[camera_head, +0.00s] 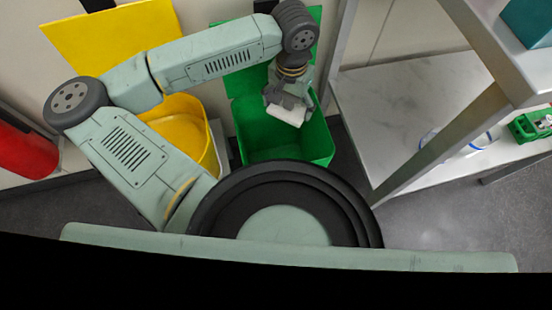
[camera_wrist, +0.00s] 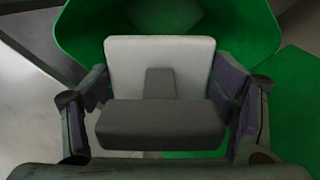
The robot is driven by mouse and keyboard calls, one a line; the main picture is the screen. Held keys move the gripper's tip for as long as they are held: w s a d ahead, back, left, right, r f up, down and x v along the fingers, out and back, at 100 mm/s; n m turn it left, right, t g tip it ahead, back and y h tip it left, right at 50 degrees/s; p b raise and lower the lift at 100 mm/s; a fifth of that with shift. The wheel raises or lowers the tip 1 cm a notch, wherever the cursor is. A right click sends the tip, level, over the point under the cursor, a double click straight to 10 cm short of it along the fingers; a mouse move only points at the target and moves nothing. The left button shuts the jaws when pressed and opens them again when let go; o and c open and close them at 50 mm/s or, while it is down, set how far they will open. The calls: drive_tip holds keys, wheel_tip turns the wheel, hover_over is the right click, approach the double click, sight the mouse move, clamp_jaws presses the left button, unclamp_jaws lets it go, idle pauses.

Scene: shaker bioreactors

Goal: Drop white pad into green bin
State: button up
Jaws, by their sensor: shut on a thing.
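The white pad (camera_head: 287,114) is held in my gripper (camera_head: 287,104) in the head view, above the opening of the green bin (camera_head: 262,145). In the wrist view the white pad (camera_wrist: 160,65) sits between the two fingers of my gripper (camera_wrist: 165,95), with a dark grey block-shaped part in front of its lower half. The gripper is shut on the pad. The green bin (camera_wrist: 85,30) shows behind and beyond the pad. The bin's floor is partly hidden by the pad and gripper.
A yellow bin (camera_head: 207,150) stands left of the green bin, partly behind my arm. A metal-framed table with a pale marble-like top (camera_head: 400,95) is at the right. A red cylinder (camera_head: 25,150) is at the far left.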

drive_tip(key=shift+f, duration=1.7)
drive_tip(key=o, duration=1.1)
drive_tip(key=shift+r, duration=0.1)
wheel_tip(320, 180, up, 12)
drive_tip(key=shift+f, duration=0.1)
